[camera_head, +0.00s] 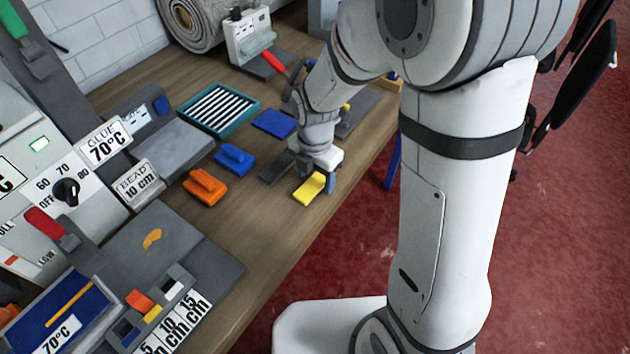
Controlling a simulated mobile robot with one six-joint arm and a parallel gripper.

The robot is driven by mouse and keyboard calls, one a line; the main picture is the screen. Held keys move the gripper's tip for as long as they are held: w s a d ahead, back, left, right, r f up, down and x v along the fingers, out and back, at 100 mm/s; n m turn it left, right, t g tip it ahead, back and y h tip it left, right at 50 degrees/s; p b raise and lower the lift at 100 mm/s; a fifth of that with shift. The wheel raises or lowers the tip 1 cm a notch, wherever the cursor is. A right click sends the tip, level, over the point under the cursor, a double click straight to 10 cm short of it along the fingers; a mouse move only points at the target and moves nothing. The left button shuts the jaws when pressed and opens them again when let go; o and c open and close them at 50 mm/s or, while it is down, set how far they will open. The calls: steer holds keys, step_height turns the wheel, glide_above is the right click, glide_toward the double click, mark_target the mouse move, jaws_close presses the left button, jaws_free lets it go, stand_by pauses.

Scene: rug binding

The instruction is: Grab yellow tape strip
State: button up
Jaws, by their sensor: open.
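A yellow strip (309,188) lies on the wooden bench near its right edge. My gripper (316,178) is open and sits low over the strip, pointing down. One dark finger shows just right of the strip; the other side is partly hidden by the gripper body. I cannot tell whether the fingers touch the strip. A small yellow piece (153,314) also sits in a holder at the lower left.
A dark grey block (276,168) lies close left of the gripper. Orange (205,187) and blue (234,159) handled blocks stand further left. A teal tray (219,108) with striped contents is behind. Bare bench (262,235) lies in front; the bench (300,240) ends at the right over red floor.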

steer(key=shift+f, duration=0.25)
steer(key=shift+c, duration=0.4)
steer(key=c, duration=1)
steer(key=shift+r, duration=0.1)
